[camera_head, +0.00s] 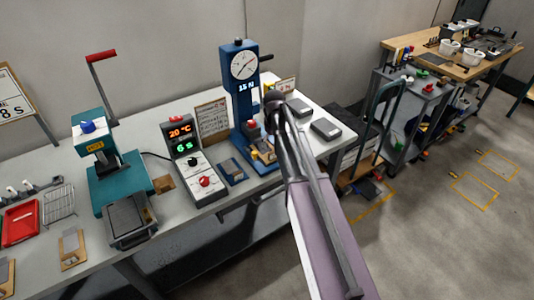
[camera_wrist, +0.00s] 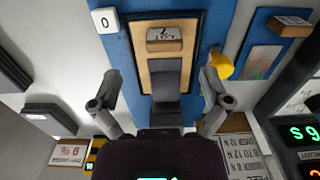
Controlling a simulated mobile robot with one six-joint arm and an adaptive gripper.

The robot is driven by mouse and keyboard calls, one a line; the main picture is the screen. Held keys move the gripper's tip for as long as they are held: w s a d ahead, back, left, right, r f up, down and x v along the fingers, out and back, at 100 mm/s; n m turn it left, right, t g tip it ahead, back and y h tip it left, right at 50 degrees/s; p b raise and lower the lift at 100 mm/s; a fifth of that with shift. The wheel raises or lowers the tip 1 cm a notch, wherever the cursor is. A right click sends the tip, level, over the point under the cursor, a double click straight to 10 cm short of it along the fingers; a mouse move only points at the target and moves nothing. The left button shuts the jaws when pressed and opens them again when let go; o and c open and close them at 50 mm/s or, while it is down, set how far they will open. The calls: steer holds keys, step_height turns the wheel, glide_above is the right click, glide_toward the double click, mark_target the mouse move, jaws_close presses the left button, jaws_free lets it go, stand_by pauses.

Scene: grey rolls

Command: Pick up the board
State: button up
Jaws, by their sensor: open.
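A tan wooden board (camera_wrist: 190,75) with a dark edge lies on the blue base (camera_wrist: 223,20) of a test stand in the wrist view. A small labelled block (camera_wrist: 165,39) and a grey block (camera_wrist: 166,82) are on the board. My gripper (camera_wrist: 160,88) is open, with one finger on each side of the grey block. No contact with the board shows. In the head view the board (camera_head: 262,151) is at the foot of the blue stand (camera_head: 241,95), partly hidden by my arm. The fingers cannot be made out clearly there.
A yellow knob (camera_wrist: 221,64) is close by the right finger. A white block marked 0 (camera_wrist: 105,21) is at upper left. A display box (camera_head: 194,160) and teal press (camera_head: 115,175) stand left of the stand. Grey blocks (camera_head: 326,129) lie to its right.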

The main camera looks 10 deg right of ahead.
mark_target(272, 152)
steer(key=shift+s+a+f+b, duration=0.1)
steer(key=shift+f+b, duration=0.55)
steer(key=shift+f, duration=0.1)
steer(key=shift+s+a+f+b, duration=0.1)
steer(key=shift+f+b, duration=0.55)
steer(key=shift+f, duration=0.05)
steer(key=shift+f+b, duration=0.95)
steer(key=c, duration=1.2)
